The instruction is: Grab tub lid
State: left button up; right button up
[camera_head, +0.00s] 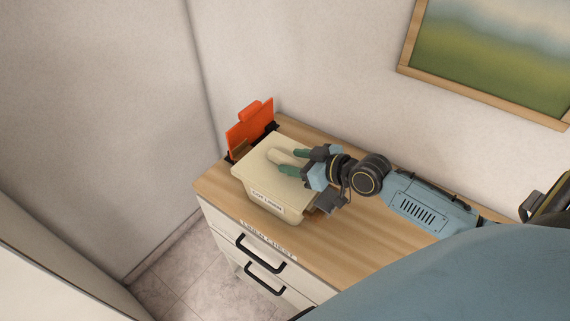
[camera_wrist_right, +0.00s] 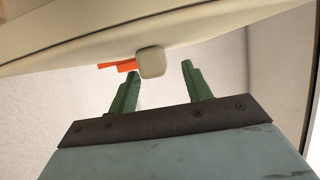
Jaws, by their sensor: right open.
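A cream tub (camera_head: 262,198) with a dark-lettered label on its front stands on the wooden chest top. Its pale cream lid (camera_head: 262,158) is on it, with a raised handle (camera_head: 279,156) on top. My right gripper (camera_head: 287,160) reaches in from the right, low over the lid, with its green fingers apart on either side of the handle. In the right wrist view the handle's end (camera_wrist_right: 151,62) shows between the open fingertips (camera_wrist_right: 160,69), under the lid's broad pale surface (camera_wrist_right: 100,30). Contact cannot be told. My left gripper is not in view.
An orange panel (camera_head: 249,124) in a dark holder stands behind the tub against the wall. The wooden chest top (camera_head: 340,235) is clear in front of my right arm. Black drawer handles (camera_head: 264,280) stick out below. A framed picture (camera_head: 495,60) hangs on the wall.

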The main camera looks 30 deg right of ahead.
aim_at(290, 159)
jog(key=x, duration=0.4)
jog(key=shift+w+d, duration=0.1)
jog(key=shift+d, duration=0.05)
jog(key=shift+c, duration=0.3)
grip_shut()
